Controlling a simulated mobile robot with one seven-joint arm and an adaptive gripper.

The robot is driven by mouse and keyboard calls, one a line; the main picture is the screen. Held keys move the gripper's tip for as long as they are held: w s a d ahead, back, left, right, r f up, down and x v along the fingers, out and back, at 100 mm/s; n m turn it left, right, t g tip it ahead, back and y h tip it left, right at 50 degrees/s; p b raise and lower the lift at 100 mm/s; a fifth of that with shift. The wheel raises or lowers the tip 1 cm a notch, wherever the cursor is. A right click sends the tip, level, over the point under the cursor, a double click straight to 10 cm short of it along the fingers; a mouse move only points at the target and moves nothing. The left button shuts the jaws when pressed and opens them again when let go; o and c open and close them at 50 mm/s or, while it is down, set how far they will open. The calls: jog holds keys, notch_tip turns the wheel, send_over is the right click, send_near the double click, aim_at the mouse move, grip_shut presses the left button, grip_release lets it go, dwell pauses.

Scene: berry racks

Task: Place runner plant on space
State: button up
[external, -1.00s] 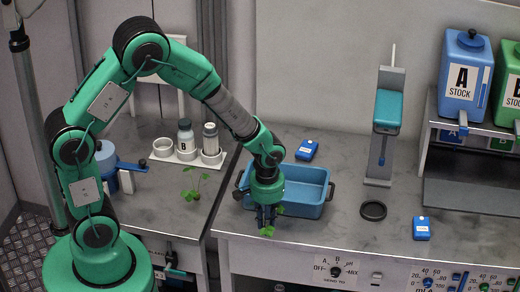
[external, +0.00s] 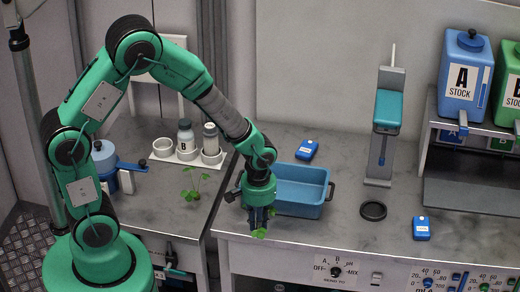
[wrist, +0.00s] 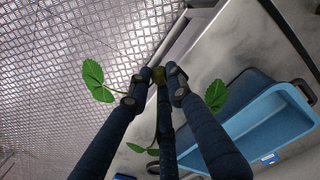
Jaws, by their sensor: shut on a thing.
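My gripper (external: 260,222) is shut on a runner plant with green leaves (external: 260,234), in front of the blue tub near the front edge of the right bench. In the wrist view the dark fingers of my gripper (wrist: 158,88) close around a small brownish plug (wrist: 158,75). The held runner plant's leaves (wrist: 97,83) spread to both sides of the fingers. Another green plant (external: 193,186) stands on the left bench. I cannot tell from the frames which spot the space is.
A blue tub (external: 325,207) stands behind my gripper. A white tray with several containers (external: 180,158) and a blue-lidded pot (external: 105,155) are on the left bench. A black ring (external: 373,210) and small blue boxes (external: 422,229) lie on the right bench. A gap separates the benches.

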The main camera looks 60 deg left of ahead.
jog(key=s+a+n, duration=0.1)
jog(key=a, duration=0.2)
jog(key=s+a+f+n, duration=0.1)
jog(key=a, duration=0.2)
jog(key=s+a+n, duration=0.1)
jog(key=a, duration=0.2)
jog(key=shift+s+f+n+b, duration=0.15)
jog(key=shift+n+b, duration=0.2)
jog(key=shift+n, duration=0.05)
jog(key=s+a+f+n, duration=0.1)
jog(key=s+a+n, duration=0.3)
jog(key=s+a, duration=0.2)
jog(key=s+a+f+n+b, duration=0.1)
jog(key=s+a+f+n, duration=0.1)
jog(key=s+a+n, duration=0.2)
jog(key=s+a+f+n+b, duration=0.1)
jog(key=s+a+n, duration=0.3)
jog(key=s+a, duration=0.4)
jog(key=shift+s+a+f+n, duration=0.1)
jog(key=shift+s+n, duration=0.1)
jog(key=shift+s, duration=0.25)
jog(key=shift+s+a+f+n, duration=0.1)
jog(key=shift+s+n, duration=0.1)
jog(key=shift+s, duration=0.25)
jog(key=shift+s+a+n, duration=0.15)
jog(key=shift+s+n, duration=0.15)
jog(key=shift+s, duration=0.25)
jog(key=shift+w+a, duration=0.1)
